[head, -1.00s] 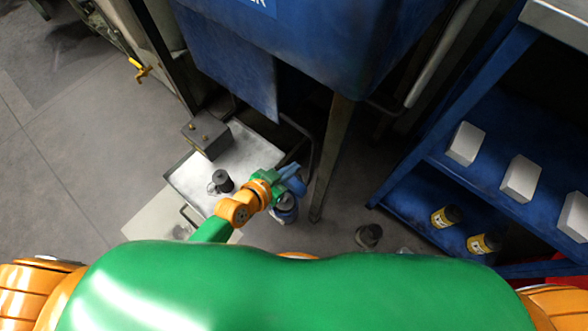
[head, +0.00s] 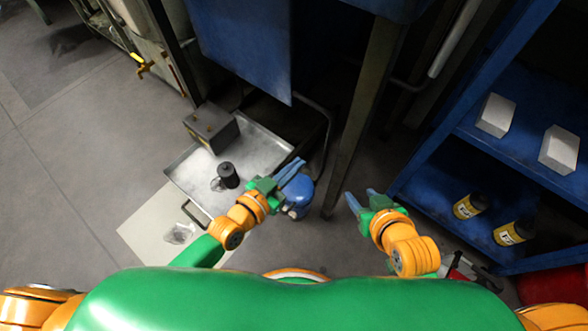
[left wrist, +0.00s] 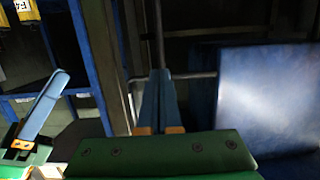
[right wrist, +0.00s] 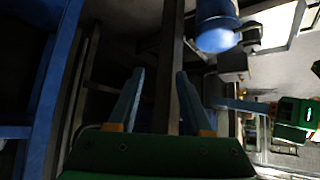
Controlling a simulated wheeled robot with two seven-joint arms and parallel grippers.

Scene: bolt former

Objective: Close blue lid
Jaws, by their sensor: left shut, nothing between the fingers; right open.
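A flat blue panel (head: 243,45), which looks like the lid, hangs down from the blue machine at the top of the head view. It also shows at the right of the left wrist view (left wrist: 265,95). My left gripper (head: 296,168) has its fingers together and empty, below and right of the panel's lower corner and apart from it. My right gripper (head: 359,200) is open and empty, further right beside the machine's leg. Its spread fingers show in the right wrist view (right wrist: 157,92).
A blue can (head: 299,191) stands close to my left gripper. A metal tray (head: 188,178) holds a dark cylinder (head: 228,174) and a grey box (head: 211,127). A machine leg (head: 362,110) stands between the panel and the blue shelf (head: 440,165) with white boxes and yellow-labelled bottles.

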